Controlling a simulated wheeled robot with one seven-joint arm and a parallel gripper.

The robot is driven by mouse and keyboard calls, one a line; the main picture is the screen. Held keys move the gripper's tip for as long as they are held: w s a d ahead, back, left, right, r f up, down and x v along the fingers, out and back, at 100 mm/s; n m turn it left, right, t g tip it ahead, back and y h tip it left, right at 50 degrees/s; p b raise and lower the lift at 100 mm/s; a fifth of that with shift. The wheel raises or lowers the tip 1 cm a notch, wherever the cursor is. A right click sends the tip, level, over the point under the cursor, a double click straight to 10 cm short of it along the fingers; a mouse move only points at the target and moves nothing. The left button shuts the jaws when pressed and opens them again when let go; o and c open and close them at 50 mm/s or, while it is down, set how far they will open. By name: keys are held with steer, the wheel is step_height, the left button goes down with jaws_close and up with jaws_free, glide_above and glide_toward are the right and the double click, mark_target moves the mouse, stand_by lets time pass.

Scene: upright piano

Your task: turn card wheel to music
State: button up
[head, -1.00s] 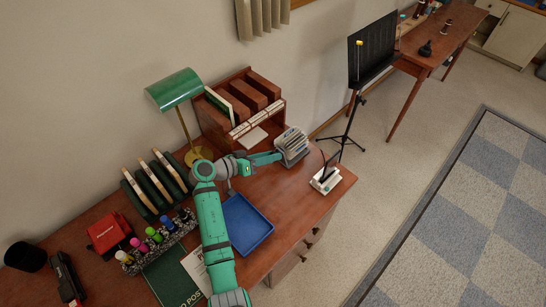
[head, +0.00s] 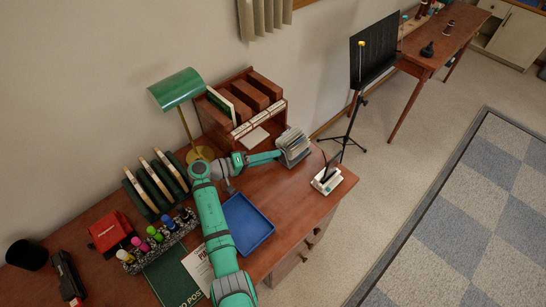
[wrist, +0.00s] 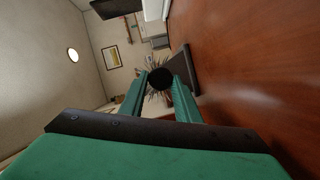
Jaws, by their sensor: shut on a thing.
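The card wheel (head: 294,147) is a rotary file with a fan of pale cards, standing on the wooden desk beside the right end of the wooden organizer. My gripper (head: 279,154) reaches it from the left. In the wrist view my two green fingers (wrist: 160,88) are shut on a round dark knob (wrist: 160,76) at the wheel's side, and card edges radiate behind it. A dark base part (wrist: 183,70) shows to the right of the knob. The card labels are too small to read.
The blue tray (head: 247,222) lies on the desk below my forearm. A green lamp (head: 175,89) and the organizer (head: 246,103) stand behind the arm. A small white holder (head: 327,180) stands to the wheel's right. Bare desk lies between tray and holder.

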steer(key=shift+s+f, duration=0.1)
stand_by(0.3)
steer(key=o, duration=1)
